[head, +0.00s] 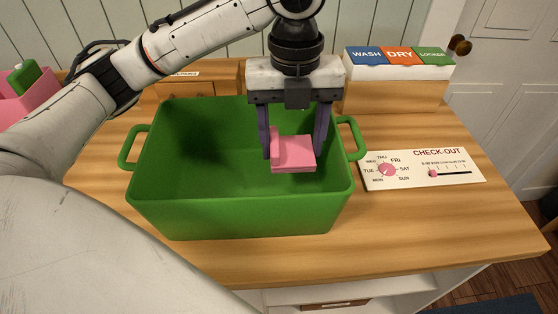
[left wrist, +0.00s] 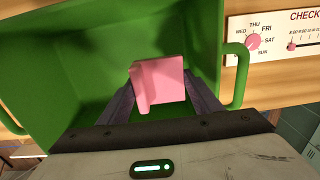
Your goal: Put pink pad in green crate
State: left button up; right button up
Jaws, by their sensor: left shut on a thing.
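The green crate (head: 240,215) stands on the wooden counter with a handle at each end. My left gripper (head: 296,150) points down over the right part of the crate, its fingers around the pink pad (head: 294,153). The pad is held between the fingertips, at the crate's mouth; its exact height above the crate floor is hard to tell. In the left wrist view the pad (left wrist: 160,81) sits between the two fingers, with the green crate (left wrist: 60,70) around and below it. The crate shows no other thing inside. My right gripper is not in view.
A check-out panel (head: 422,170) with a dial and slider lies right of the crate. A box with WASH, DRY and LOCKER labels (head: 397,75) stands behind right. A pink bin (head: 28,95) holding a green thing is at far left. Free counter (head: 440,225) lies at front right.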

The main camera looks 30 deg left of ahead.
aim_at(290, 150)
pick_arm(q)
jog(key=f, duration=0.3)
jog(key=shift+s+f, duration=0.1)
jog(key=shift+s, duration=0.1)
notch_tip(290, 150, down, 4)
jog(key=shift+f, duration=0.35)
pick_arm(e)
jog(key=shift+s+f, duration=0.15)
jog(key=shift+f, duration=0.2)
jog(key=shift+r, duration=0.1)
pick_arm(q)
jog(key=o, duration=0.7)
jog(key=shift+w+f, duration=0.1)
jog(key=shift+o, duration=0.2)
notch_tip(290, 150, up, 12)
jog(key=shift+r+p, duration=0.15)
jog(key=shift+p, duration=0.5)
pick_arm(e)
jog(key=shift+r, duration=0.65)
